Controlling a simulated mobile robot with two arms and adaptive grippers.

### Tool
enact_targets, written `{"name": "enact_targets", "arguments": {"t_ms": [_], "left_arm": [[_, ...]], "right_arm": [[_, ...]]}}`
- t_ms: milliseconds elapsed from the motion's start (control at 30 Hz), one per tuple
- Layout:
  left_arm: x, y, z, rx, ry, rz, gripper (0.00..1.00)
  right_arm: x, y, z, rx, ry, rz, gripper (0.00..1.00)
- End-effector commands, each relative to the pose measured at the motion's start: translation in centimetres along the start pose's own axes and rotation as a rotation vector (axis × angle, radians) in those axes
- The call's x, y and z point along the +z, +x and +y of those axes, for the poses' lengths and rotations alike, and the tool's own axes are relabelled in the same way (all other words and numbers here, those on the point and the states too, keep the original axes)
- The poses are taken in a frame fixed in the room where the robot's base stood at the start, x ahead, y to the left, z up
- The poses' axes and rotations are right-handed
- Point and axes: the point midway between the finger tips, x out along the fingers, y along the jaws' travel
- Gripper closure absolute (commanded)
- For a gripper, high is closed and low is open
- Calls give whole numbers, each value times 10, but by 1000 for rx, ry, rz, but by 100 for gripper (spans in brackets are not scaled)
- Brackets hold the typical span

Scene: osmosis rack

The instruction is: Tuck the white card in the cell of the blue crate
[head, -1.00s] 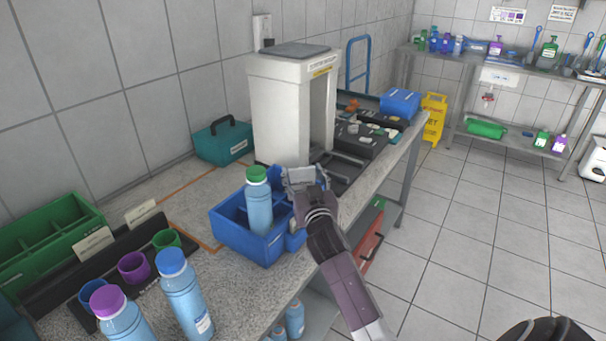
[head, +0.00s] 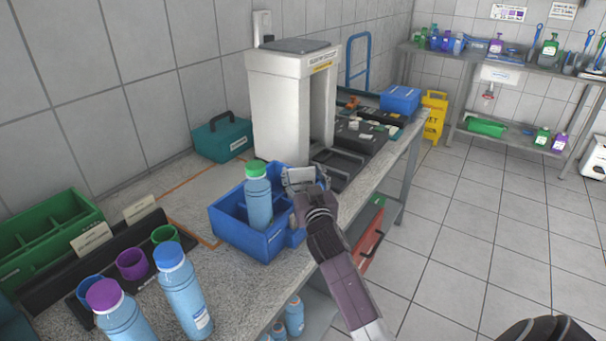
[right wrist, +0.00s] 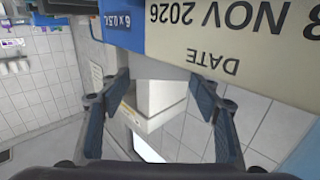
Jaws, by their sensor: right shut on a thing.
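The blue crate (head: 232,236) stands on the counter in the head view, with a green-capped bottle (head: 258,200) upright in it. My right gripper (head: 302,188) is at the crate's far right corner, shut on the small white card (head: 300,174). The card stands at about the crate's rim; the gripper hides its lower part, so I cannot tell whether it is inside a cell. In the right wrist view the card (right wrist: 230,35) fills the top right, with date print upside down, close to the fingertips (right wrist: 160,85). Blue with print lies beside it. My left gripper is not in view.
A white machine (head: 288,110) stands just behind the crate. Capped bottles (head: 182,285) and coloured cups (head: 132,264) stand at the near left. A green crate (head: 50,240) and a teal case (head: 224,138) are along the wall. Dark trays (head: 360,140) lie beyond.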

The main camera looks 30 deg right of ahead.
Motion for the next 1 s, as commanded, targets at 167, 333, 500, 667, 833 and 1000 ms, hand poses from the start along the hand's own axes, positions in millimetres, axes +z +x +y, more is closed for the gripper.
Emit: {"name": "enact_targets", "arguments": {"t_ms": [167, 333, 500, 667, 833, 1000], "left_arm": [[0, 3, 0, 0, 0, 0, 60], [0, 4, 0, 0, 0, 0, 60], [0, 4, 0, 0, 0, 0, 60], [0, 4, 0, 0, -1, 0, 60], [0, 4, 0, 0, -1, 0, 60], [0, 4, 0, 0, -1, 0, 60]], "right_arm": [[4, 0, 0, 0, 0, 0, 59], [6, 0, 0, 0, 0, 0, 59], [6, 0, 0, 0, 0, 0, 59], [5, 0, 0, 0, 0, 0, 37], [5, 0, 0, 0, 0, 0, 22], [5, 0, 0, 0, 0, 0, 22]]}}
